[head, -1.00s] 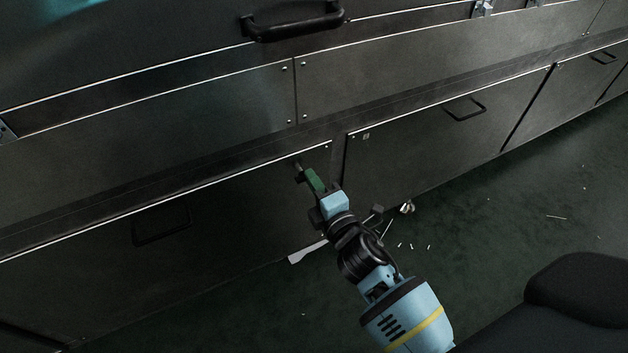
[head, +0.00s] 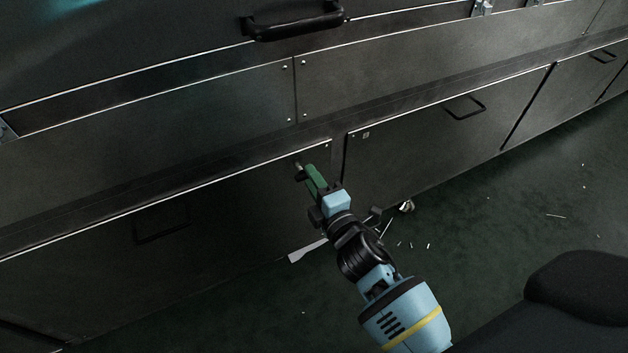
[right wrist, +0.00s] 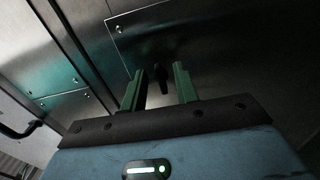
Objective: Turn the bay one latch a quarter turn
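The bay one latch is a small dark stub (right wrist: 160,76) on a metal panel in the right wrist view. In the head view its small light end (head: 298,165) shows near the upper right corner of the lower left panel (head: 235,205). My right gripper (head: 306,172) reaches up to it from the lower right. In the right wrist view its two green fingers (right wrist: 158,86) stand apart, one on each side of the latch, with narrow gaps showing. Part of the latch is hidden by the fingers in the head view. My left gripper is not in view.
A neighbouring lower panel (head: 440,132) with a handle (head: 465,108) is to the right. A thick black handle (head: 293,24) is above. A pale flat piece (head: 305,252) and white scraps lie on the dark green floor (head: 500,245), which is mostly clear.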

